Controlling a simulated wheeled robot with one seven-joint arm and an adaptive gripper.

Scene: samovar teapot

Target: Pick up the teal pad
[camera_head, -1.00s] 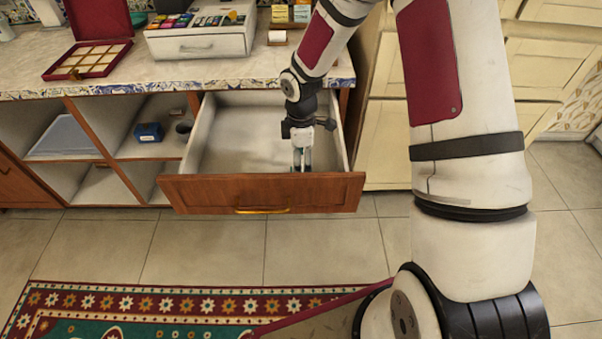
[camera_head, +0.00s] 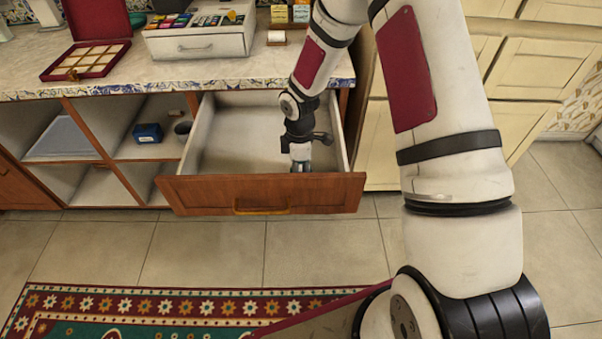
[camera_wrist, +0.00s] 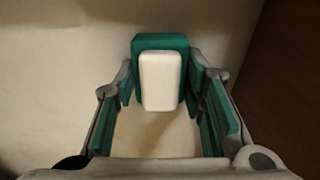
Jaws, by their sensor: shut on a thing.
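The teal pad (camera_wrist: 137,48) is in the wrist view, a rounded teal block with a white block-shaped part on its near face. My gripper (camera_wrist: 160,85) is shut on it, with the green-lined fingers on its left and right sides. In the head view my gripper (camera_head: 300,166) is down inside the open drawer (camera_head: 235,140), near its front panel and right of the middle. The pad cannot be made out in the head view; the gripper and drawer front hide it.
The drawer's brown front panel (camera_head: 200,193) and side walls surround my gripper. The rest of the drawer floor looks empty. The counter (camera_head: 110,80) above holds an open red box (camera_head: 97,35) and a white drawer unit (camera_head: 200,40). Cubbies on the left hold a blue box (camera_head: 147,132).

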